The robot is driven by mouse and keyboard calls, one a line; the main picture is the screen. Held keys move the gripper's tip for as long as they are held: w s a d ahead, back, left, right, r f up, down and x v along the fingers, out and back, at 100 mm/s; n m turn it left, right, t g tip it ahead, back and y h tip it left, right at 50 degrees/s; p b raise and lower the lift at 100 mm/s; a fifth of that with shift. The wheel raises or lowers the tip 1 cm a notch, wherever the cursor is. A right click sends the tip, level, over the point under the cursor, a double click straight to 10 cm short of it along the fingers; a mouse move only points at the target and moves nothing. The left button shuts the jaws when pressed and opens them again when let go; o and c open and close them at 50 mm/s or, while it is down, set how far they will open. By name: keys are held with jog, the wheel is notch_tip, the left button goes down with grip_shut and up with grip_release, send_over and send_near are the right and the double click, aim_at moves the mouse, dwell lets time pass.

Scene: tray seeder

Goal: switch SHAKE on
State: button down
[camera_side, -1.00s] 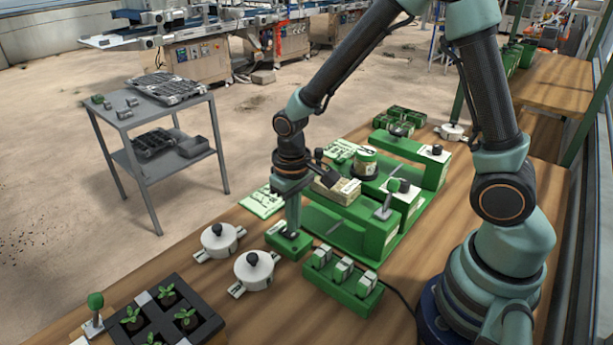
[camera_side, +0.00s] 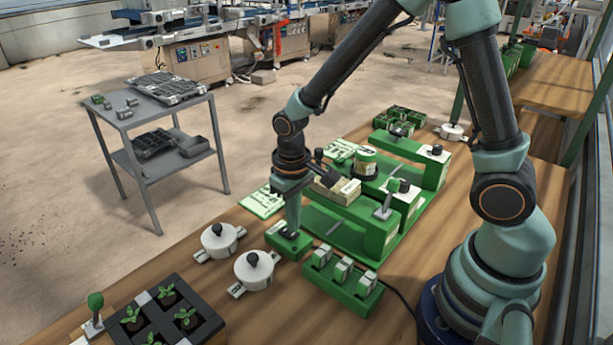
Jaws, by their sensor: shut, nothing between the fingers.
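A green switch box (camera_side: 342,287) with three pale rocker switches in a row stands on the wooden bench. Its lettering is too small to read, so I cannot tell which switch is SHAKE. My gripper (camera_side: 292,230) points straight down over a separate small green box (camera_side: 289,248), to the left of and behind the switch box. The fingers are shut and empty. The tips are at or just above this small box's top, and I cannot tell whether they touch. The gripper hides part of that top.
Two white round dials with black knobs (camera_side: 254,270) (camera_side: 219,240) sit to the left. The green seeder machine (camera_side: 372,235) with levers stands behind the switch box. A black seedling tray (camera_side: 205,328) is at the front left. A cable runs right from the switch box.

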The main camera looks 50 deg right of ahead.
jog(key=shift+f, duration=0.95)
dwell(0.5)
jog(key=shift+r, duration=3.55)
notch_tip(320, 180, up, 8)
jog(key=t, duration=0.2)
send_over(295, 234)
jog(key=s+d, duration=0.2)
jog(key=s+d+r+t, duration=0.3)
jog(key=s+r, duration=0.2)
jog(key=r, duration=0.1)
jog(key=shift+t, duration=0.3)
